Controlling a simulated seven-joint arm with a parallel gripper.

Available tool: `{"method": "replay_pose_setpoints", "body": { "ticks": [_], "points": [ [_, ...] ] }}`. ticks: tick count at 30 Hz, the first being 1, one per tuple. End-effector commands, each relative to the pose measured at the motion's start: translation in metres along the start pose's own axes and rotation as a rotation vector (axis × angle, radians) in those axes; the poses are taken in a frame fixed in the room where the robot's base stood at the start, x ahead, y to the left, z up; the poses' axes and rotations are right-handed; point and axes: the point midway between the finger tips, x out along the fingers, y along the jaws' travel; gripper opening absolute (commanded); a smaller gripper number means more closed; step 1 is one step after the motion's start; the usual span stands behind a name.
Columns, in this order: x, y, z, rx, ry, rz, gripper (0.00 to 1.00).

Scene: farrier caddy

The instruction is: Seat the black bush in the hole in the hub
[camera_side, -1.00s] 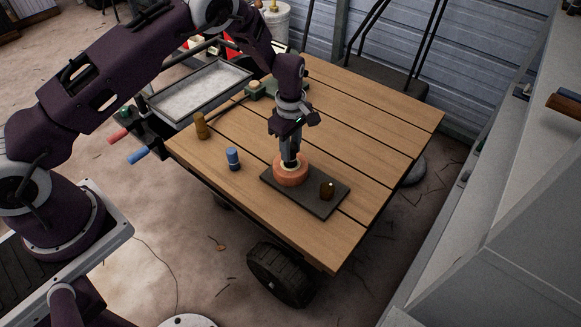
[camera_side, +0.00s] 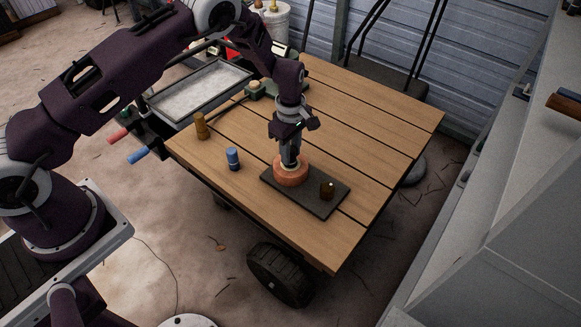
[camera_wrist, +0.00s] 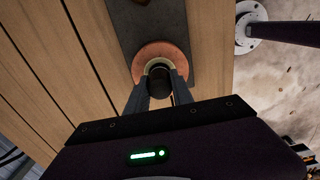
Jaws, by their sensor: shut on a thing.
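The hub (camera_side: 291,175) is a round copper-orange block with a paler ring around its top opening. It stands on a dark plate (camera_side: 325,200) on the wooden table. In the wrist view the hub (camera_wrist: 145,55) lies right below my fingers. My gripper (camera_side: 290,160) points down over the middle of the hub, its fingertips at the opening. In the wrist view my gripper (camera_wrist: 159,85) is shut on the black bush (camera_wrist: 160,79), a dark cylinder in line with the pale ring. How deep the bush sits in the hole is hidden by the fingers.
A blue cylinder (camera_side: 233,158) and a brass-coloured one (camera_side: 201,126) stand on the table to the left. A grey tray (camera_side: 200,88) is at the back left. The table's right half (camera_side: 380,130) is clear.

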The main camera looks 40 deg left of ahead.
Motion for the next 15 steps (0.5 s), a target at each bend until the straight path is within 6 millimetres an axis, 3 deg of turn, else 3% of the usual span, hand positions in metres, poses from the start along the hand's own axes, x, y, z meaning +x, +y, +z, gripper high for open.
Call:
{"method": "replay_pose_setpoints", "body": {
  "ticks": [12,13,15],
  "points": [
    [0.0029,0.0001,0.0000,0.000,0.000,0.001,0.00],
    [0.0029,0.0001,0.0001,0.000,0.000,0.001,0.34],
    [0.0029,0.0001,0.0000,0.000,0.000,0.000,0.48]
  ]
}}
